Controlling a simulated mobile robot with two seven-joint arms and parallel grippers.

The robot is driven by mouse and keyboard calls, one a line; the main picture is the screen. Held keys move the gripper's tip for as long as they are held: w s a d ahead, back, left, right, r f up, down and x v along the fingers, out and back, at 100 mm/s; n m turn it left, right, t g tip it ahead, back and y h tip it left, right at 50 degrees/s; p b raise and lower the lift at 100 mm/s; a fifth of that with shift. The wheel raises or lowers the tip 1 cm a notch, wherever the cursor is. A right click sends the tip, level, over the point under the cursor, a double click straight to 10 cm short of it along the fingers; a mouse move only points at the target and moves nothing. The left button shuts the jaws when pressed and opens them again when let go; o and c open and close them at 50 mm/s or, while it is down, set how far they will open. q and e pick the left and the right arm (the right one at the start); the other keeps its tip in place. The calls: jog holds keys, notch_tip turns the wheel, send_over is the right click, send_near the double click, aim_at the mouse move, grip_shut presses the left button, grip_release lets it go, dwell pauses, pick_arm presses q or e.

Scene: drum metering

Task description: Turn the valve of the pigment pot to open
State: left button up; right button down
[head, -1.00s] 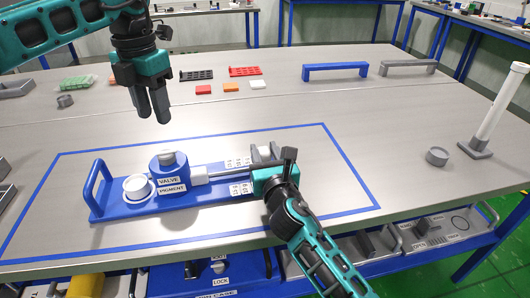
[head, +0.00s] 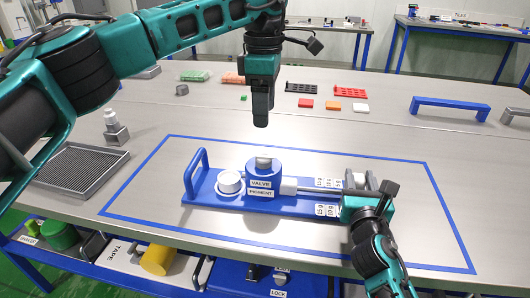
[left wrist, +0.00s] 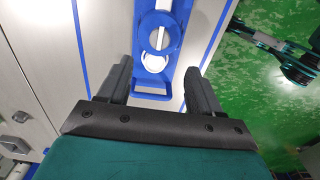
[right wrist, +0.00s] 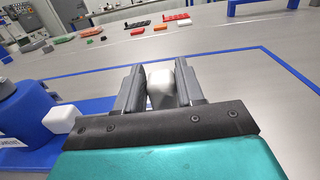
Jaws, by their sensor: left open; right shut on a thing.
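The blue pigment pot (head: 264,181) stands on the blue base plate (head: 208,202), labelled VALVE and PIGMENT. My right gripper (head: 362,184) is shut on a whitish block (right wrist: 160,86) at the right end of the rod (head: 312,188); the fingers partly hide the block.
A white cup (head: 229,182) and a blue handle (head: 196,172) stand on the plate left of the pot. A dark mesh tray (head: 82,167) lies at the left. Coloured blocks (head: 333,106) lie behind. The table inside the blue outline is otherwise clear.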

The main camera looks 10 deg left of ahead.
aim_at(264, 158)
pick_arm(q)
notch_tip(264, 158, down, 12)
jog(key=m, duration=0.2)
jog(key=shift+r+m, duration=0.2)
jog(key=shift+m, duration=0.2)
jog(key=c, duration=1.1)
